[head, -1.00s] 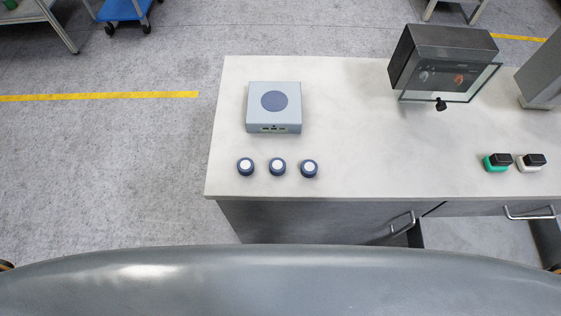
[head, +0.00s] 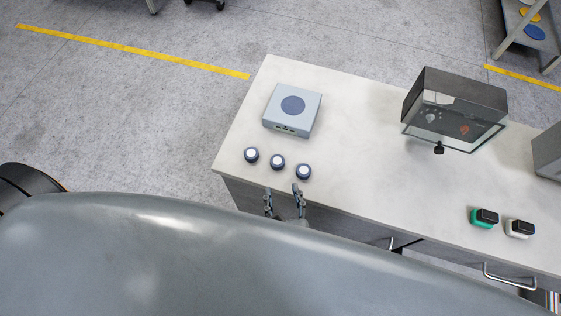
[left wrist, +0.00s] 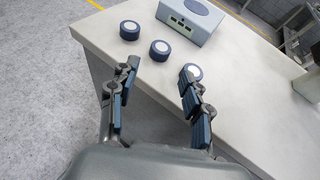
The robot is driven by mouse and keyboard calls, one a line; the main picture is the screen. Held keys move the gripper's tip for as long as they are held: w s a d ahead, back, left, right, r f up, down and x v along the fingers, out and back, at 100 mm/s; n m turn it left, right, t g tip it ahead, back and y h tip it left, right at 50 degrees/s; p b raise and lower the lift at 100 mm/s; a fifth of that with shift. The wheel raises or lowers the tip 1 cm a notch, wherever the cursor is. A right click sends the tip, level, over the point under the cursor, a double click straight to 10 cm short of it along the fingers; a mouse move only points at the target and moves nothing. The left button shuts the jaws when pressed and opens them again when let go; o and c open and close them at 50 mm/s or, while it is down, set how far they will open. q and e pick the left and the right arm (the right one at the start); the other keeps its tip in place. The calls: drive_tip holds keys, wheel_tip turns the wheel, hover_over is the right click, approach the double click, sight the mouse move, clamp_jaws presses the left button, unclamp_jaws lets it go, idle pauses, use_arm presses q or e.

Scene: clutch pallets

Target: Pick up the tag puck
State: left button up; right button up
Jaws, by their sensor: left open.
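Three round dark-blue pucks with white tops stand in a row near the front left edge of the bench: the left puck (head: 251,155), the middle puck (head: 277,162) and the right puck (head: 303,171). I cannot tell which one is the tag puck. My left gripper (head: 283,194) is open and empty at the bench's front edge, just short of the row. In the left wrist view, the middle puck (left wrist: 160,49) lies beyond the gap between the fingers. The right puck (left wrist: 192,72) is close behind the right fingertip; the left puck (left wrist: 129,30) is farther off. My right gripper is not in view.
A grey-blue box (head: 292,110) with a round dark pad stands behind the pucks on the pale bench (head: 360,150). A dark glass-fronted cabinet (head: 455,108) stands farther right. A green-based block (head: 484,218) and a white-based block (head: 520,228) sit at the front right.

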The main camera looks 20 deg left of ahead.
use_arm(q)
drive_tip(key=b, duration=0.2)
approach(278, 163)
drive_tip(key=x, duration=0.3)
drive_tip(key=shift+a, duration=0.3)
drive_tip(key=shift+w+a+b, duration=0.1)
drive_tip(key=shift+w+b, duration=0.2)
drive_tip(key=shift+w, duration=0.2)
drive_tip(key=shift+w+f+b, duration=0.15)
drive_tip(key=shift+f+b, duration=0.05)
drive_tip(key=shift+b, duration=0.1)
drive_tip(key=b+x, duration=0.3)
drive_tip(key=shift+w+f+b, duration=0.3)
drive_tip(key=shift+f+b, duration=0.05)
drive_tip(key=shift+f, duration=0.05)
drive_tip(key=shift+w+a+f, duration=0.1)
drive_tip(key=shift+w+a, duration=0.1)
drive_tip(key=shift+w, duration=0.25)
use_arm(e)
wheel_tip(278, 163, down, 8)
drive_tip(key=shift+d, duration=0.15)
use_arm(q)
drive_tip(key=c, duration=0.8)
use_arm(e)
drive_tip(key=shift+a, duration=0.3)
